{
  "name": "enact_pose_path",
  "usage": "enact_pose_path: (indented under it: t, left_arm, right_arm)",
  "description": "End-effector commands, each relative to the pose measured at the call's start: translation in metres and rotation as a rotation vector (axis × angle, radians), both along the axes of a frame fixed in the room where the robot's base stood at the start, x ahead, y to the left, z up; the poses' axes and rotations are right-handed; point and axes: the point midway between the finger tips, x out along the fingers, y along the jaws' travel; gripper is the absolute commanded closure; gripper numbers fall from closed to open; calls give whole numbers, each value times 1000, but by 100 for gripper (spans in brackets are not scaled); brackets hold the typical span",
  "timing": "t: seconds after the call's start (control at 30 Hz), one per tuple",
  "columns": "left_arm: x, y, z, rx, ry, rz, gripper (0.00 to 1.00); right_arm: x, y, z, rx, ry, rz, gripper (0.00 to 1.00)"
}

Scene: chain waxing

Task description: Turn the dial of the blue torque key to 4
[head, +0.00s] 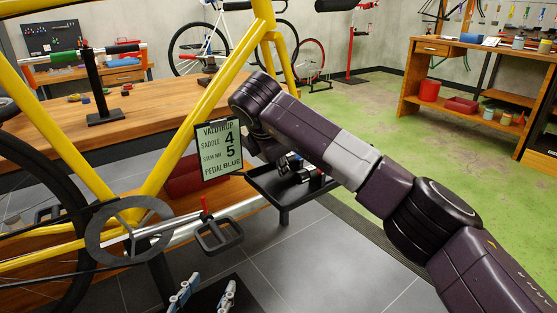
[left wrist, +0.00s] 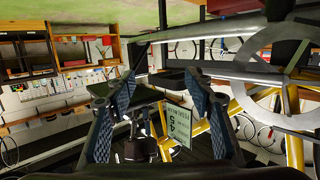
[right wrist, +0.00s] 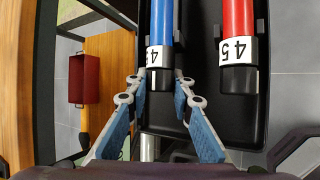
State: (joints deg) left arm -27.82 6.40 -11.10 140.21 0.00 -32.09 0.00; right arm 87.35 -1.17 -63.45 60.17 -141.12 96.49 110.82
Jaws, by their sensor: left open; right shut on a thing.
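The blue torque key (right wrist: 161,22) lies in a black tray (right wrist: 205,125) in the right wrist view. A white band with a 4 sits below its blue handle; a further mark at the band's left edge is cut off. My right gripper (right wrist: 158,82) is shut on the key's dark dial end, one finger on each side. In the head view my right arm mostly hides this hand and the keys over the tray (head: 262,181). My left gripper (head: 205,292) is open and empty at the bottom of the head view; its spread fingers show in the left wrist view (left wrist: 160,80).
A red torque key (right wrist: 239,30) with band 45 lies right of the blue one. A sign (head: 219,150) reads saddle 4, stem 5, pedal blue. The yellow bike frame (head: 190,105), crank and pedal (head: 220,235) stand left of the tray. A wooden bench (head: 150,110) is behind.

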Motion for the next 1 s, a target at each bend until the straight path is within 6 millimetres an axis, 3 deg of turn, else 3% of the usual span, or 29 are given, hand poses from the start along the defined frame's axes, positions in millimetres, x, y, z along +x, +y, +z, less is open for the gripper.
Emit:
enact_pose_path:
  t: [0.53,0.57,0.6,1.0]
  left_arm:
    - [-3,2,-9,11,40,3,52]
    - [-3,2,-9,11,40,3,52]
    - [-3,2,-9,11,40,3,52]
    - [-3,1,-9,9,39,1,52]
  right_arm:
    - [0,0,0,-4,6,-1,100]
    - [0,0,0,-4,6,-1,75]
    - [0,0,0,-4,6,-1,71]
    - [-4,2,7,-3,3,1,70]
